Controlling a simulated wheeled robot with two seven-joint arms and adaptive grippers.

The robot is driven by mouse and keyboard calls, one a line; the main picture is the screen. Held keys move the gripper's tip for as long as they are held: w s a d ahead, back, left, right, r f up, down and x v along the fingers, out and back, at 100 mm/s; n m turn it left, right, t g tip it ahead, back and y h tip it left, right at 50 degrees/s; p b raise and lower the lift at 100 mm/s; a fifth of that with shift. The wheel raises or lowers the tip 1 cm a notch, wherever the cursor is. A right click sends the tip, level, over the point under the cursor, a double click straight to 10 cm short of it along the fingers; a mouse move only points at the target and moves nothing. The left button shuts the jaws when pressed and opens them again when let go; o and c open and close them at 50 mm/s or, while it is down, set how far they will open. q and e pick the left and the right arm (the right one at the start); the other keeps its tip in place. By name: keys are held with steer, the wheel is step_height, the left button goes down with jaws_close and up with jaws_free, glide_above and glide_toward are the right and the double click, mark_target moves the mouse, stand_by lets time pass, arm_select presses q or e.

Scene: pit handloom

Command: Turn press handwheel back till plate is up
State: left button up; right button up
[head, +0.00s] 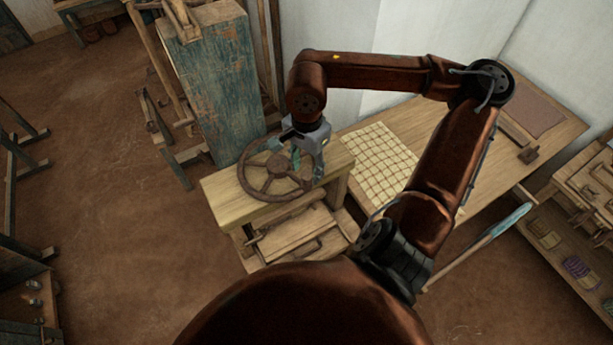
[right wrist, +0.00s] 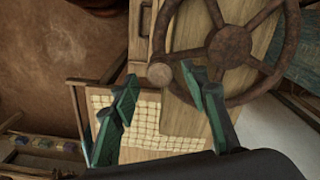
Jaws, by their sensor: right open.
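The press handwheel (head: 272,175) is a brown spoked wheel lying flat above the light wooden top beam of the press (head: 225,200). In the right wrist view the handwheel (right wrist: 229,46) fills the upper right, with a round knob (right wrist: 160,74) on its near rim. My right gripper (head: 298,168) is over the right side of the wheel. In the right wrist view its green fingers (right wrist: 155,103) are open and apart, with the knob just beyond the gap between them. The press plate is hard to make out under the beam. My left gripper is not in view.
A table with a yellow checked cloth (head: 380,165) stands right of the press. A tall worn blue-green cabinet (head: 222,85) stands behind it on the left. Shelves with coloured bundles (head: 580,268) are at the far right. The earth floor at left is mostly free.

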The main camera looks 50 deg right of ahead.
step_height(320, 180, up, 6)
steer(key=shift+r, duration=0.15)
steer(key=shift+r, duration=0.1)
stand_by(0.5)
